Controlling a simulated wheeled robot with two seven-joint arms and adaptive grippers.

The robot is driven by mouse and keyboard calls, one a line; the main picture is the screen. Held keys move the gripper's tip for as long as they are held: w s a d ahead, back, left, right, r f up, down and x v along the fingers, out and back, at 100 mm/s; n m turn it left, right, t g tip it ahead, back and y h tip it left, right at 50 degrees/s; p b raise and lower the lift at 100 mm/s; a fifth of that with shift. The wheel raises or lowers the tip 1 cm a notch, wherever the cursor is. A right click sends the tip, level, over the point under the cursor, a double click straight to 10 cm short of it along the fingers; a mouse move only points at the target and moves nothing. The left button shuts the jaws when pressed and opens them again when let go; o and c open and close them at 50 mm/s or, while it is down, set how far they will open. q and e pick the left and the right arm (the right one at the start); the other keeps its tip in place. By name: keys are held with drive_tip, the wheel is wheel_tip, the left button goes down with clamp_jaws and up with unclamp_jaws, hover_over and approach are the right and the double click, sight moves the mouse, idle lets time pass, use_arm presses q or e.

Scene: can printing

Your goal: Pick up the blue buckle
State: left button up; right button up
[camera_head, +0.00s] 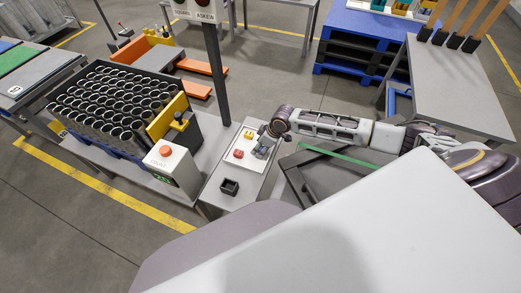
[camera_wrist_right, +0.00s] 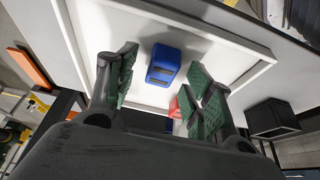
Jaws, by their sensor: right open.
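The blue buckle (camera_wrist_right: 164,64) lies on the white tray (camera_wrist_right: 233,42) in the right wrist view. It shows in the gap between the two green-padded fingers of my right gripper (camera_wrist_right: 163,74), which is open and empty. I cannot tell how far above the buckle the fingers are. My left gripper is in neither view.
A red piece (camera_head: 238,154) and a yellow piece (camera_head: 249,134) lie on the tray close to my right gripper. In the wrist view the red piece (camera_wrist_right: 173,108) is partly behind the right finger. A small black open box (camera_head: 229,187) stands near the tray's front.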

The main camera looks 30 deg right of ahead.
drive_tip(key=shift+c, duration=0.4)
drive_tip(key=c, duration=0.9)
drive_tip(key=shift+r, duration=5.05)
drive_tip(key=shift+c, duration=0.2)
